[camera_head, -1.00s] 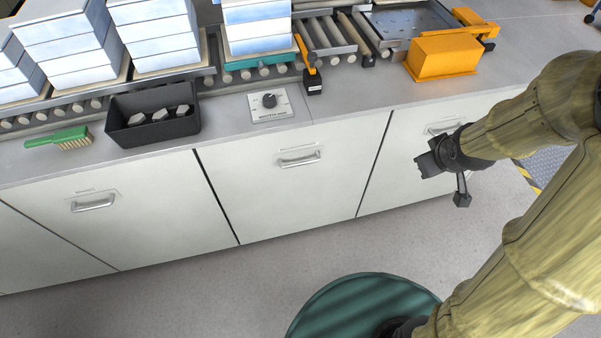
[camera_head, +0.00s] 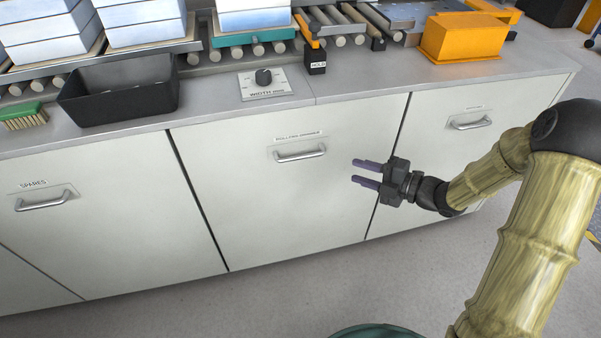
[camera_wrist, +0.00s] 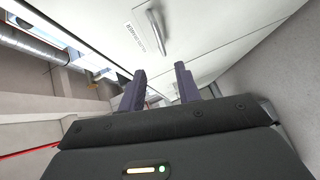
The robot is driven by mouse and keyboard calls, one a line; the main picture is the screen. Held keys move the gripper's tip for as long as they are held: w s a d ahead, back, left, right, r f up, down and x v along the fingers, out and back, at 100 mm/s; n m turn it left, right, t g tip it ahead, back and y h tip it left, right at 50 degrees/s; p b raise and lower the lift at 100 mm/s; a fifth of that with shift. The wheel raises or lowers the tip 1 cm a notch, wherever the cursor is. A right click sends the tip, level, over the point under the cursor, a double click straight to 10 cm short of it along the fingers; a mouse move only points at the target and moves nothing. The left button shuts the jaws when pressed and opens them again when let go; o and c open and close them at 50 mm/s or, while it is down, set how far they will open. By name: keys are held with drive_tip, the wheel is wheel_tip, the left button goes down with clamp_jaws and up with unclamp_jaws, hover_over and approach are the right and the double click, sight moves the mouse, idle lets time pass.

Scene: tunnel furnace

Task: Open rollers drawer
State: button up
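The middle drawer front (camera_head: 270,205) is white, shut flush with its neighbours, and has a silver bar handle (camera_head: 300,153) under a small label that seems to read "rollers" and another word. My gripper (camera_head: 365,174) is to the right of and a little below this handle, pointing left in the head view. Its two purple fingers are apart with nothing between them. In the wrist view, the gripper (camera_wrist: 160,85) shows its fingers spread, with a handle (camera_wrist: 159,31) beyond the fingertips, apart from them.
A drawer with a "SPARES" label (camera_head: 60,235) is on the left, and another drawer handle (camera_head: 470,123) is on the right. On the counter are a black bin (camera_head: 120,100), a green brush (camera_head: 22,115), a width dial (camera_head: 264,78) and an orange box (camera_head: 462,38). Floor in front is clear.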

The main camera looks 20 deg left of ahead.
sight(304, 158)
drive_tip(key=shift+s+a+f+n+g+y, duration=0.1)
drive_tip(key=shift+s+f+n+g+y, duration=0.2)
drive_tip(key=shift+n, duration=0.1)
drive_tip(key=b+x, duration=0.2)
drive_tip(key=x, duration=1.5)
drive_tip(key=shift+w+a, duration=0.1)
drive_tip(key=shift+a, duration=0.15)
drive_tip(key=shift+d, duration=0.1)
clamp_jaws()
